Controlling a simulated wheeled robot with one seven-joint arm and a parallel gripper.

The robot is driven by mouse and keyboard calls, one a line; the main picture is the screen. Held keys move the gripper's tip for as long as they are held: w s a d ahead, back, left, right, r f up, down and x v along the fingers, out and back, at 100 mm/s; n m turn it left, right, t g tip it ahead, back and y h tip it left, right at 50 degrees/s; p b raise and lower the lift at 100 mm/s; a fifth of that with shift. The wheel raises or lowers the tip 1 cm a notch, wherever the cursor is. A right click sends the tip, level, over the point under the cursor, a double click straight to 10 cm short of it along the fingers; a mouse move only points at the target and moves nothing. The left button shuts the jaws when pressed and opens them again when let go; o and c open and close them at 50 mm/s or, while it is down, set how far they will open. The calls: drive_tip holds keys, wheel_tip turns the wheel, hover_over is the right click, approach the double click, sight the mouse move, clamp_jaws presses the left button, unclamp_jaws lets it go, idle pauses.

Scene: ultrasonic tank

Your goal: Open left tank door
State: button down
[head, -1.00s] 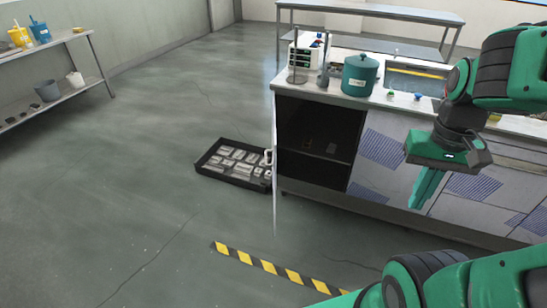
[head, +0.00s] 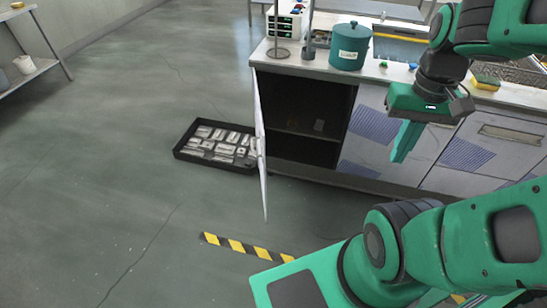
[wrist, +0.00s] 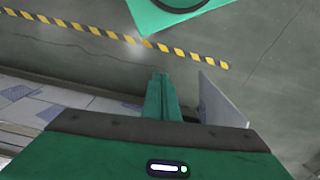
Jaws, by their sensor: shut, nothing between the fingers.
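The left tank door (head: 261,150) of the cabinet stands swung wide open, seen nearly edge-on in the head view. The dark inside of the cabinet (head: 305,120) shows to its right. In the wrist view the door (wrist: 218,105) is a pale panel to the right of the fingers. My gripper (head: 399,158) is shut and empty, pointing down in front of the cabinet fronts, to the right of the opening and apart from the door. Its closed fingers also show in the wrist view (wrist: 160,78).
A black tray (head: 185,153) of metal parts lies on the floor behind the door. A teal pot (head: 350,47) stands on the counter. Yellow-black floor tape (head: 237,246) runs in front. A shelf (head: 40,68) stands far left. The floor at left is clear.

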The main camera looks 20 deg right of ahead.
drive_tip(key=w+a+f+n+t+y, duration=0.2)
drive_tip(key=w+f+n+y, duration=0.8)
drive_tip(key=w+f, duration=0.45)
drive_tip(key=w+a+f+n+t+y, duration=0.1)
drive_tip(key=w+f+n+t+y, duration=0.1)
drive_tip(key=w+f+n+y, duration=0.8)
drive_tip(key=w+a+f+h, duration=0.1)
drive_tip(key=w+a, duration=0.1)
drive_tip(key=a, duration=0.2)
drive_tip(key=w+a+f+n, duration=0.1)
drive_tip(key=w+a+f, duration=0.1)
drive_tip(key=a, duration=0.3)
drive_tip(key=w+a+f+h, duration=0.1)
drive_tip(key=w+a, duration=0.2)
drive_tip(key=a, duration=0.1)
drive_tip(key=shift+w+a+f+h, duration=0.25)
drive_tip(key=shift+f+h, duration=0.05)
drive_tip(key=shift+f, duration=0.05)
drive_tip(key=shift+a, duration=0.1)
